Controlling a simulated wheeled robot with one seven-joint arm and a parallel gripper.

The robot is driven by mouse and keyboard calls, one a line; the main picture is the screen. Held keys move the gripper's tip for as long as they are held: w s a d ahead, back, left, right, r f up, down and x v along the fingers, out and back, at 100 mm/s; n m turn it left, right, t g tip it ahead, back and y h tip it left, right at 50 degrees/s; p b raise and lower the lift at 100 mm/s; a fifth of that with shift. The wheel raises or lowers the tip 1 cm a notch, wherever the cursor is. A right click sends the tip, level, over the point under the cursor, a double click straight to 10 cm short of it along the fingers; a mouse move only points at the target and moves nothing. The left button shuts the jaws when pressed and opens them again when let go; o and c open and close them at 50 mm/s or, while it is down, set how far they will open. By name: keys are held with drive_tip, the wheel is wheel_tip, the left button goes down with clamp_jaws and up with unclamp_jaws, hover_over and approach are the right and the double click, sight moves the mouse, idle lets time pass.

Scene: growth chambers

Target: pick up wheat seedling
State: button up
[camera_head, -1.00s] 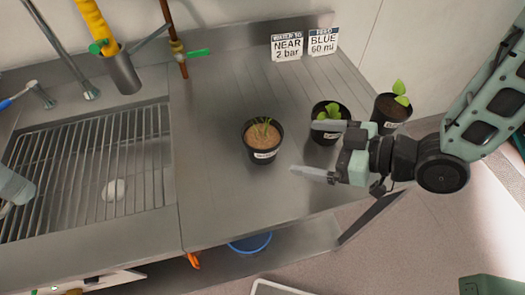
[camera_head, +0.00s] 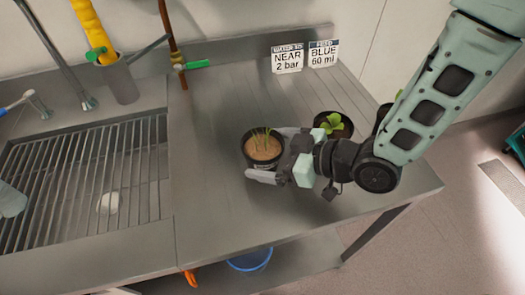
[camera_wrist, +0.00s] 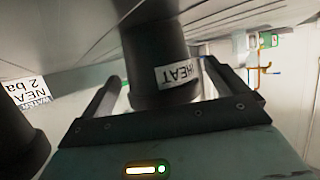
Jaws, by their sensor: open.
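The wheat seedling is a black pot (camera_head: 262,165) with brown soil and a few thin green shoots, upright on the steel counter in the head view. In the wrist view its pot (camera_wrist: 158,65) carries a label reading WHEAT, upside down, and stands between my two fingers. My gripper (camera_head: 270,155) is open around the pot, one finger on its far side and one on its near side. In the wrist view my gripper (camera_wrist: 155,88) shows a finger at each side of the pot. I cannot tell whether either finger touches it.
A leafy potted plant (camera_head: 333,126) stands close behind my gripper on the right. Another pot (camera_head: 384,116) is partly hidden by my arm. Two signs (camera_head: 305,57) stand at the back. A sink with a rack (camera_head: 85,190) lies left. The counter's front is clear.

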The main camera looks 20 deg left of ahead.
drive_tip(key=shift+x, duration=1.1)
drive_tip(key=c, duration=1.2)
drive_tip(key=shift+r, duration=0.1)
